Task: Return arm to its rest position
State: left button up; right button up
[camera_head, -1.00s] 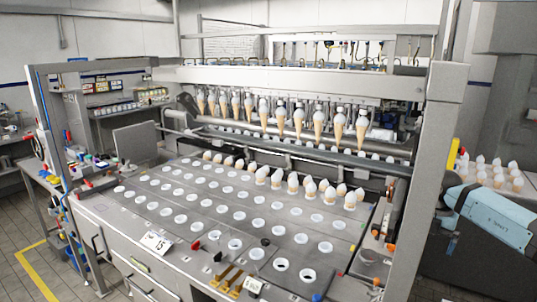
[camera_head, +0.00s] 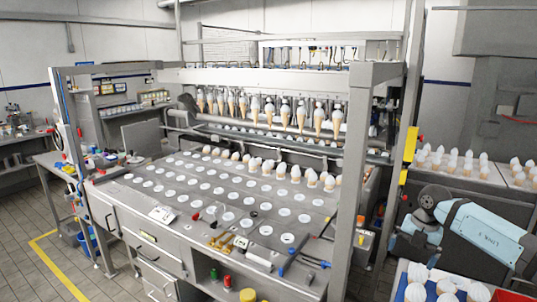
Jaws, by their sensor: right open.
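My right arm, with light blue and dark grey links, comes in at the right edge. My right gripper (camera_head: 402,243) is at its left end, beside the machine's right-hand post and apart from the cones. It is open, with nothing seen in it; its fingers are small and hard to make out. My left gripper is not in view. The cone machine (camera_head: 150,195) has a flat plate with rows of round holes. A row of cones (camera_head: 301,118) hangs from its upper bar, and more white-topped cones (camera_head: 267,167) stand along the back of the plate.
Trays of white-topped cones (camera_head: 468,165) stand behind my right arm. More white-topped items (camera_head: 447,287) sit in a crate at the lower right, close below the arm. The machine's grey post (camera_head: 352,180) stands left of the gripper.

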jog(key=s+a+f+n+y, duration=0.1)
jog(key=s+a+f+y, duration=0.3)
jog(key=a, duration=0.6)
jog(key=s+a+f+n+y, duration=0.15)
jog(key=a+f+y, duration=0.35)
jog(key=a, duration=0.5)
jog(key=s+a+f+m+t+y+b, duration=0.2)
jog(key=s+a+m+t+y, duration=0.45)
jog(key=s+a, duration=0.3)
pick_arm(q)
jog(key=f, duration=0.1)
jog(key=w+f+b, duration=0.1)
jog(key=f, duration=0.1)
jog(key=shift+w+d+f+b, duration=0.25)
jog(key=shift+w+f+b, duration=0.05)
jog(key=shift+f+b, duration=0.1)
pick_arm(e)
jog(key=s+d+f+m+t+h, duration=0.2)
jog(key=s+d+f+m+h, duration=0.3)
jog(key=s+f+m+h, duration=0.2)
jog(key=s+d+f+m+t+h, duration=0.2)
jog(key=s+d+f+m+h, duration=0.3)
jog(key=s+f+m, duration=0.7)
jog(key=s+m+h, duration=0.1)
jog(key=m+h, duration=0.1)
jog(key=shift+s+d+m, duration=0.3)
jog(key=shift+s+d, duration=0.05)
jog(key=shift+s, duration=0.05)
